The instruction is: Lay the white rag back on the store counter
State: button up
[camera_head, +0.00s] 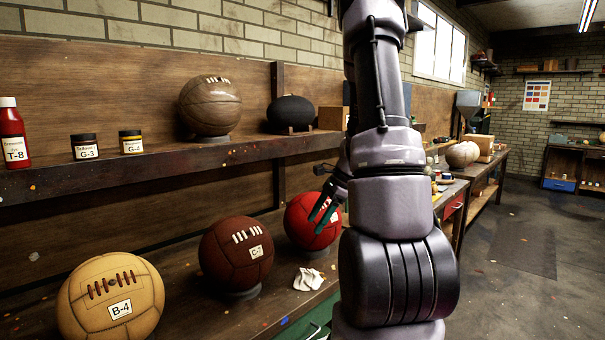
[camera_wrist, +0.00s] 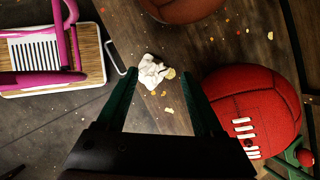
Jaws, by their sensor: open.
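The white rag (camera_head: 308,279) lies crumpled on the lower wooden counter (camera_head: 200,315), in front of the red ball (camera_head: 311,219) and right of the brown ball tagged C-7 (camera_head: 235,250). My gripper (camera_head: 322,213) is open, with green fingers, in front of the red ball and above the rag. In the wrist view the rag (camera_wrist: 152,72) shows between the tips of the spread fingers (camera_wrist: 158,74), beyond them and apart. The red ball (camera_wrist: 250,108) is just right of the right finger. Nothing is held.
A tan ball tagged B-4 (camera_head: 111,297) stands at the counter's left. The upper shelf (camera_head: 150,160) holds a brown ball (camera_head: 209,106), jars and a red bottle (camera_head: 12,134). In the wrist view, a pink-framed item with a wooden board (camera_wrist: 60,55) lies at left. The floor at right (camera_head: 530,260) is clear.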

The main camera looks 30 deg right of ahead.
jog(key=s+a+r+n+t+h, duration=0.1)
jog(key=s+a+r+n, duration=0.3)
jog(key=r, duration=0.3)
jog(key=s+a+r+n, duration=0.1)
jog(key=a+r+n, duration=0.35)
jog(key=r, duration=0.25)
jog(key=s+a+r+n+t+h, duration=0.2)
jog(key=s+a+r+n, duration=0.4)
jog(key=s+r, duration=0.4)
jog(key=shift+s+a+n+t, duration=0.4)
jog(key=shift+s+n+t, duration=0.3)
jog(key=shift+s, duration=0.2)
